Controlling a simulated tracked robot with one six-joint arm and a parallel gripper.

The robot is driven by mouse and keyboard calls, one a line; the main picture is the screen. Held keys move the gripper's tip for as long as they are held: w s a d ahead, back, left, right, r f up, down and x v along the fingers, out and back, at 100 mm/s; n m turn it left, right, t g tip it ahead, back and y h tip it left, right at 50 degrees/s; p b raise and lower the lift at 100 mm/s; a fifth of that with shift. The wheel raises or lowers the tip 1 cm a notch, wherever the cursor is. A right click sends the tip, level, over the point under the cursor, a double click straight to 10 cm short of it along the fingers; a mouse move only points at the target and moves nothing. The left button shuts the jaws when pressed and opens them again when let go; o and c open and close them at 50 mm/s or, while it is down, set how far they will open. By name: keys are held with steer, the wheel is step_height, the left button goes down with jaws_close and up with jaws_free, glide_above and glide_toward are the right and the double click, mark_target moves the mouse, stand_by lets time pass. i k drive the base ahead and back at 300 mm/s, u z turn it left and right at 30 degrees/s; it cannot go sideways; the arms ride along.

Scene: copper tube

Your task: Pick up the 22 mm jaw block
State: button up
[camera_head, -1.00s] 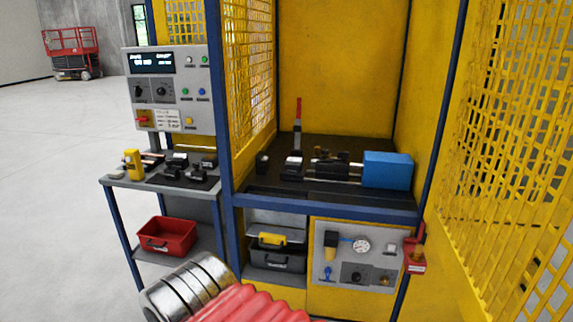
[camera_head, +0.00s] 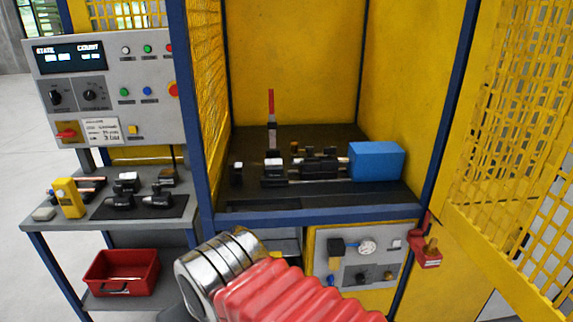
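Several small dark jaw-like blocks sit on a black mat (camera_head: 178,212) on the side table (camera_head: 95,224) at the left. One dark block (camera_head: 120,201) is near the mat's middle and another dark block (camera_head: 158,199) is to its right. A white-topped block (camera_head: 128,181) and a brownish block (camera_head: 167,176) stand behind them. I cannot read any size marking, so I cannot tell which is the 22 mm one. My arm's metal rings and red bellows show at the bottom centre, well in front of the tables. My gripper is not visible.
A red bin (camera_head: 121,272) is below. A blue post (camera_head: 197,110) separates the side table from the bench with the blue box (camera_head: 376,162).

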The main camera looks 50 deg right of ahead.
mark_target(273, 167)
steer(key=z, duration=0.3)
steer(key=i, duration=1.05)
steer(key=z, duration=0.1)
